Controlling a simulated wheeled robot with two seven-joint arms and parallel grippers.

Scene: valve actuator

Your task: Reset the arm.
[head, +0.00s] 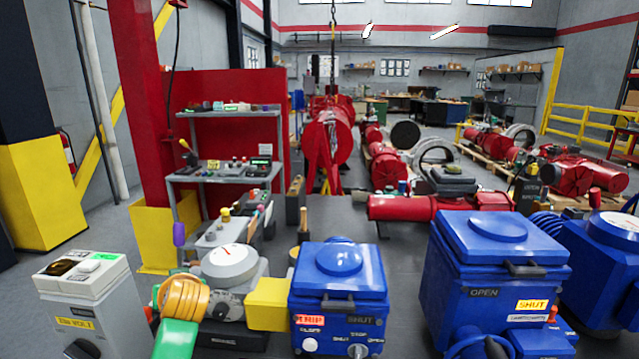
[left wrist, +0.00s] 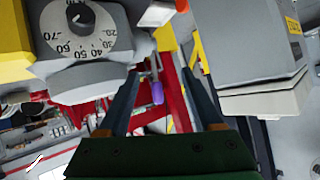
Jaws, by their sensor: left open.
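My left gripper (left wrist: 162,73) is open in the left wrist view, with its two dark fingers apart and nothing held between them. A purple-ended lever (left wrist: 157,93) shows between the fingers, seemingly beyond them. It also stands upright at the left in the head view (head: 179,235). In the head view my green and orange left arm (head: 180,318) rises from the bottom left, and its fingertips cannot be made out. A grey actuator with a round dial (head: 228,262) is just right of it. The numbered dial (left wrist: 80,22) is at upper left in the wrist view. My right gripper is not in view.
A grey control box (head: 90,300) stands left of my arm; it also fills the upper right of the wrist view (left wrist: 245,40). A yellow block (head: 268,303) and blue actuators (head: 340,285) (head: 495,265) stand to the right. A grey shelf (head: 230,180) is behind.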

